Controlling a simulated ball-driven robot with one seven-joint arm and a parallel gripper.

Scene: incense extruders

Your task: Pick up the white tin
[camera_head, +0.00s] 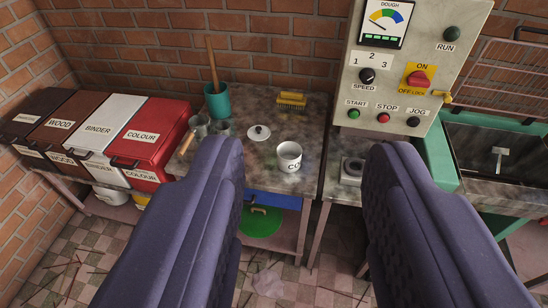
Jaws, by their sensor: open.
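The white tin (289,158) stands upright on the dusty worktop, with dark lettering on its side that is partly legible as "CO". Its top looks open. My gripper (303,158) is open, with its two purple-grey fingers wide apart in the foreground. The tin shows in the gap between the fingers, closer to the left one, and lies beyond the fingertips. Nothing is between the fingers. The left finger hides part of the worktop's front left.
A lid with a dark knob (259,132), a yellow brush (291,99), a teal pot (217,101) and small grey cups (220,128) share the worktop (270,105). Labelled bins (155,130) stand left. A control panel (405,60) rises right, above a scale-like device (352,170).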

